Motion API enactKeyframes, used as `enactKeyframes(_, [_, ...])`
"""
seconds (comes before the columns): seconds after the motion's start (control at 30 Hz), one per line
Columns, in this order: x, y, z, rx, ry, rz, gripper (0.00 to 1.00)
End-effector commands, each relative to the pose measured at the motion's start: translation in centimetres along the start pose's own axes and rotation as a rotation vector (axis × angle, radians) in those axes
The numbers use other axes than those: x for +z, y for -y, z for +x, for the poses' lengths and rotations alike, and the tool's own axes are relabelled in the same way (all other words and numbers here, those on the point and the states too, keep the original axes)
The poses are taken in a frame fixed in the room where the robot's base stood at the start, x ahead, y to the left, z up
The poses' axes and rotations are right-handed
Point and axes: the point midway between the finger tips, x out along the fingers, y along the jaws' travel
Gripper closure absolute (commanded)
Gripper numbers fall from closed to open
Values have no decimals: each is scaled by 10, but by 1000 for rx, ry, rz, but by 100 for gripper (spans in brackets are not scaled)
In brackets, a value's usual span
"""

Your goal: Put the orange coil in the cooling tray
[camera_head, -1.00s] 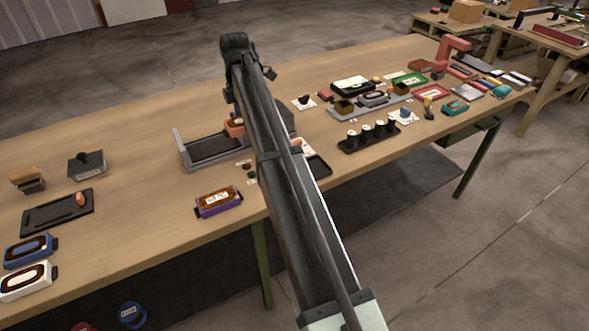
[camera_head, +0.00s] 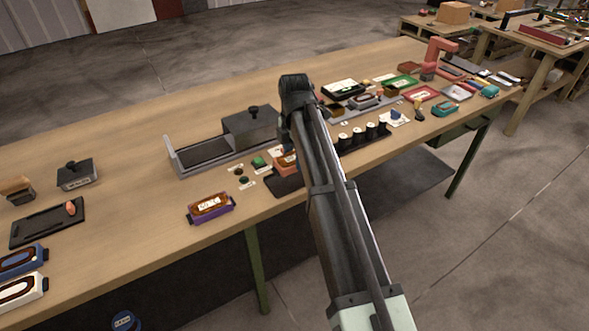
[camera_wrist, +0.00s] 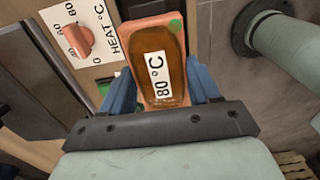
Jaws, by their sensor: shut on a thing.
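The orange coil (camera_wrist: 157,80) is in my gripper (camera_wrist: 160,88), between its two blue fingers in the wrist view. Its brown face carries a white "80 °C" label. In the head view the coil (camera_head: 284,164) shows just left of my arm, near the table's front edge. A dark tray (camera_head: 282,184) shows below it, partly hidden by the coil and my arm; whether they touch is unclear. Another black tray (camera_head: 35,231) lies at the left with a small orange piece on it. No tray is legibly marked as the cooling tray.
A grey detector conveyor (camera_head: 190,168) with a box housing (camera_head: 250,128) stands behind the coil. A purple coil (camera_head: 211,207) lies left of it. A "HEAT °C" dial (camera_wrist: 77,38) shows in the wrist view. A black rack (camera_head: 377,143) of white-topped cylinders stands right of my arm.

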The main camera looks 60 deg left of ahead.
Motion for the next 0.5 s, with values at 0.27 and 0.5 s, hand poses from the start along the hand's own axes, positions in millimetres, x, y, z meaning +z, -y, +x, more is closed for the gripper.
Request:
enactKeyframes(0.27, [0, 0, 25, 0, 0, 0, 85])
enactKeyframes(0.5, [0, 0, 52, 0, 0, 0, 85])
